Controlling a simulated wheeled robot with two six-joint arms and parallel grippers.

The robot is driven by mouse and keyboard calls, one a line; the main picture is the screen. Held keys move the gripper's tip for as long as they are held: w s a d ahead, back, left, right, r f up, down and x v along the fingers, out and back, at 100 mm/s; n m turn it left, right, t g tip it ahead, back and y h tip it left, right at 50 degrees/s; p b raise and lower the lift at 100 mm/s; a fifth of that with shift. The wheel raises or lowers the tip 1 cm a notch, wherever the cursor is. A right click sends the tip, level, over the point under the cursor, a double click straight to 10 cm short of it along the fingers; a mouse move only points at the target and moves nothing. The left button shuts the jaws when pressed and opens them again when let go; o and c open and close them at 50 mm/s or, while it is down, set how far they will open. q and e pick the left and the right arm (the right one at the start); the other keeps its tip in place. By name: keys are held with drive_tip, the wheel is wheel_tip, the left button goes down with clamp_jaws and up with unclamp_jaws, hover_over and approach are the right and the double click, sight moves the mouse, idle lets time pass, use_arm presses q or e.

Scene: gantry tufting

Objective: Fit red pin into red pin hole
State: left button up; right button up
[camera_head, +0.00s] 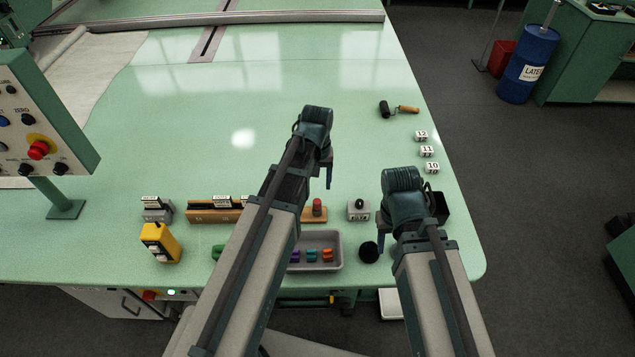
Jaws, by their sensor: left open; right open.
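A small red cylindrical piece (317,207) stands on a wooden block (314,219) near the front of the table. Small purple (294,256), teal (311,256) and orange-red pieces (327,255) lie in a grey tray (334,236). I cannot tell for sure which red piece is the pin, and no red pin hole can be made out. My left gripper (329,178) is open and empty above the table, behind the wooden block in the picture. My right gripper (381,232) is open and empty, right of the tray, near a black ball.
A black ball (369,252), a grey box with a black knob (359,209), a long wooden rack (205,213) and a yellow device (160,244) line the front. A roller (397,109) and numbered blocks (427,151) sit right. The table's middle is clear.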

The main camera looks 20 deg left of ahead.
sight(317, 201)
use_arm(q)
drive_tip(key=shift+f, duration=0.1)
use_arm(e)
drive_tip(key=shift+f, duration=0.15)
use_arm(q)
wheel_tip(317, 201, down, 9)
drive_tip(key=b, duration=0.9)
use_arm(e)
wheel_tip(317, 201, down, 9)
drive_tip(key=shift+r, duration=0.1)
use_arm(q)
clamp_jaws()
idle(0.7)
idle(0.3)
